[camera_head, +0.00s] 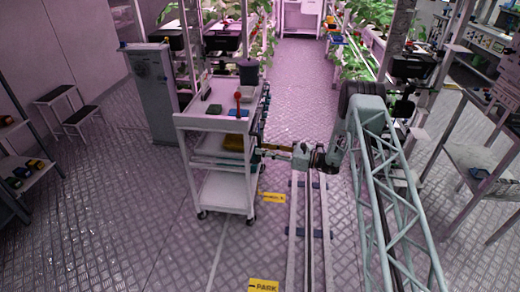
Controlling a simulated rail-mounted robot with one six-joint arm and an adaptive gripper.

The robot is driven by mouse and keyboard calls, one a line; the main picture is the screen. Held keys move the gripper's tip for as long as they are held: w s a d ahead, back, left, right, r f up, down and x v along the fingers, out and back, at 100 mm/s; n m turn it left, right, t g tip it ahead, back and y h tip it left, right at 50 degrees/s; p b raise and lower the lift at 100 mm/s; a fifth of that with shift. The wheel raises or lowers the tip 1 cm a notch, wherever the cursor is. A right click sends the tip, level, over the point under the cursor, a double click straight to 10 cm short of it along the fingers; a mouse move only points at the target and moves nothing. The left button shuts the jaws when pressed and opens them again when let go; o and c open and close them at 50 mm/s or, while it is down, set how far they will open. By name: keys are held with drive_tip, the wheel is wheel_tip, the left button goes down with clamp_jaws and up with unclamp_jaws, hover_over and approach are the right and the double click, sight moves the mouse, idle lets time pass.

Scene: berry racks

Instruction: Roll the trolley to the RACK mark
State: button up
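The white trolley (222,189) stands upright on its castors, left of the rail. It has several shelves. Dark items, a red-topped tool and a dark pot stand on its top. My arm reaches left from the rail, and my gripper (262,149) is at the trolley's right side, level with its upper part. The fingers are small and partly lost against the trolley, so I cannot tell whether they touch or grip it. A yellow floor mark (273,198) lies just right of the trolley's base; its text is too small to read. No mark legibly reads RACK.
A yellow PARK mark (264,286) lies at the front beside the rail (309,235). A grey cabinet (151,92) and step stool (81,117) stand left. Plant racks (350,65) line the aisle behind. A bench (478,165) stands right. Floor in front of the trolley is clear.

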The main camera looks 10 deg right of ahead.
drive_tip(key=v, duration=1)
idle(0.3)
drive_tip(key=shift+r, duration=0.1)
